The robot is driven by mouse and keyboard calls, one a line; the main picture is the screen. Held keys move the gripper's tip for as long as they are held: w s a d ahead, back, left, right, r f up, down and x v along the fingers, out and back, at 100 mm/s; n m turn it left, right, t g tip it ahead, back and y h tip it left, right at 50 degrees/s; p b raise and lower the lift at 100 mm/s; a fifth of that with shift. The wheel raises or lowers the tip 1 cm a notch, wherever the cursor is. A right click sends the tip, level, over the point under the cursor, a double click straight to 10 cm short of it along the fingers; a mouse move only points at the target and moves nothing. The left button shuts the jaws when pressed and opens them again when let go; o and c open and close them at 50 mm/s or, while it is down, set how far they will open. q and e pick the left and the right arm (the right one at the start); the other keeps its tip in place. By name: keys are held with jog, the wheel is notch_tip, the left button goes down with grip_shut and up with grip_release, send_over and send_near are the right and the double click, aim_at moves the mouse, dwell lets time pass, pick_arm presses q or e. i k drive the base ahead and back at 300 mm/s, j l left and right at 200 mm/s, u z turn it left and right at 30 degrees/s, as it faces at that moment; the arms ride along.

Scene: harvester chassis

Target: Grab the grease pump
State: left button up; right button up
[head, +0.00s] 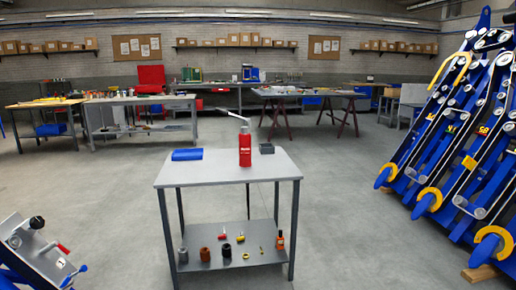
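The grease pump (245,150) is a red cylinder with a pale label and a thin silver lever or spout angled up to the left. It stands upright on the grey top of a small two-level table (215,173), right of the top's middle. Neither of my grippers shows in the head view, and nothing touches the pump.
A blue item (187,155) lies left of the pump; a small dark box (267,148) is behind it to the right. Several small parts sit on the lower shelf (205,262). A blue harvester chassis (455,140) stands at right. Grey floor (355,220) around the table is clear.

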aim_at(244, 137)
jog(key=i+l+z, duration=0.2)
jog(key=i, duration=0.2)
jog(key=i+l+z, duration=0.15)
jog(key=i, duration=0.25)
jog(key=i+j+z, duration=0.2)
jog(key=i, duration=0.2)
jog(key=i+j+z, duration=0.15)
jog(key=i+j, duration=0.15)
jog(key=i+j+z, duration=0.25)
jog(key=i+j, duration=0.25)
jog(key=j, duration=0.25)
jog(key=i+j+z, duration=0.1)
jog(key=j, duration=0.3)
jog(key=j+z, duration=0.1)
jog(key=j, duration=0.25)
